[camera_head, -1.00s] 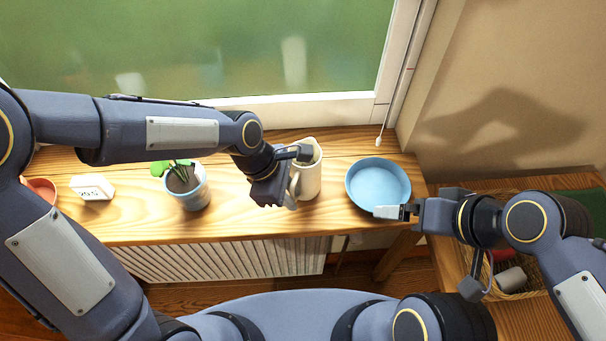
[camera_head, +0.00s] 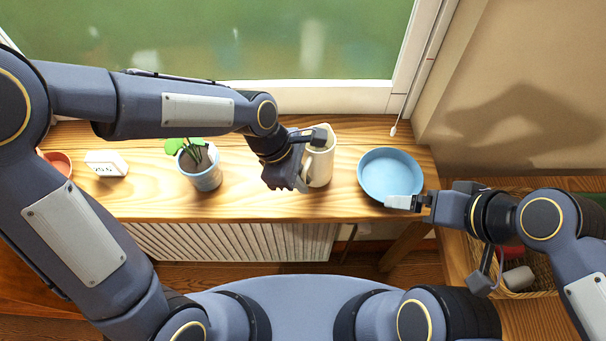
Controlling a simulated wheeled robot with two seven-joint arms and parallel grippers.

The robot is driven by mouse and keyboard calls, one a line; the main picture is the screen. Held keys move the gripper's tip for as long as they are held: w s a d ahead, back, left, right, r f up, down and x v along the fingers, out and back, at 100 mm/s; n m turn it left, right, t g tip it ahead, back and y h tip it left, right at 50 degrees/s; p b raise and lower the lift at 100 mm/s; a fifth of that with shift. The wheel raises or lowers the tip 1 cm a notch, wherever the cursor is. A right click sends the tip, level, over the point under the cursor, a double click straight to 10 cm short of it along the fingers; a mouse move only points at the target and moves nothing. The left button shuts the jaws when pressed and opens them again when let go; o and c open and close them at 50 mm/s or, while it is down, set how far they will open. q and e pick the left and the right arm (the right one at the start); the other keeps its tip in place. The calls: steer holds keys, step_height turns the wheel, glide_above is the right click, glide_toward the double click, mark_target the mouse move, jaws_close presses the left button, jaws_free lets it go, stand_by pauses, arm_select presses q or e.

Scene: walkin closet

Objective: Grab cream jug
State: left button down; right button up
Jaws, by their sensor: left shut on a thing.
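The cream jug (camera_head: 322,163) stands upright on the wooden shelf under the window, in the middle of the head view. My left gripper (camera_head: 308,160) comes from the left and is shut on the jug at its handle side. The wrist and fingers hide part of the handle. No gap shows between the jug's base and the shelf. My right gripper (camera_head: 405,202) is at the near right rim of a blue bowl (camera_head: 388,172). Its finger overlaps the rim in the picture; I cannot tell whether it grips it.
The wooden shelf (camera_head: 250,203) also holds a potted plant (camera_head: 205,177), a small white clock (camera_head: 106,164) and a reddish bowl (camera_head: 60,164). The window is behind. A wicker basket (camera_head: 535,280) stands at right. The shelf is clear between plant and clock.

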arm_select(q)
step_height(320, 180, up, 2)
steer(key=s+a+r+b, duration=0.1)
steer(key=s+r, duration=0.9)
steer(key=s, duration=0.3)
steer(key=shift+s+a+r, duration=0.35)
steer(key=shift+a+r, duration=0.05)
stand_by(0.5)
